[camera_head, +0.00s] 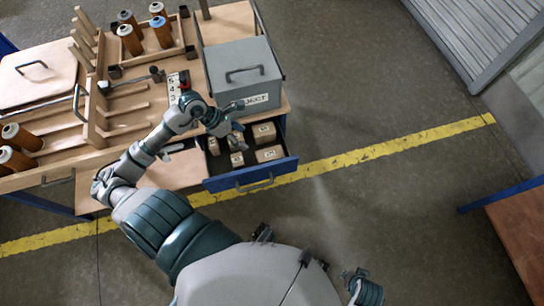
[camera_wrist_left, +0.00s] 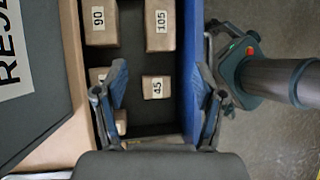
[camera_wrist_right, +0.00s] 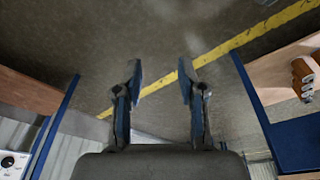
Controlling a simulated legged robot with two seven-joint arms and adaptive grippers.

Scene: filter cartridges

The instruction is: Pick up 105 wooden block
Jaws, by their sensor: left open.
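The 105 wooden block (camera_wrist_left: 161,26) is a tan block with a white label. It lies in the far right part of the open drawer in the left wrist view. In the head view it is the lower right block (camera_head: 269,154). My left gripper (camera_head: 236,130) is open and empty above the drawer. In the left wrist view its fingers (camera_wrist_left: 160,88) are apart, with the 45 block (camera_wrist_left: 156,88) showing between them and the 105 block beyond. My right gripper (camera_wrist_right: 160,80) is open and empty over the floor, away from the bench.
The blue drawer (camera_head: 226,182) also holds the 90 block (camera_wrist_left: 100,22) and smaller blocks partly hidden by my left finger. Filter cartridges (camera_head: 130,38) stand in a wooden rack.

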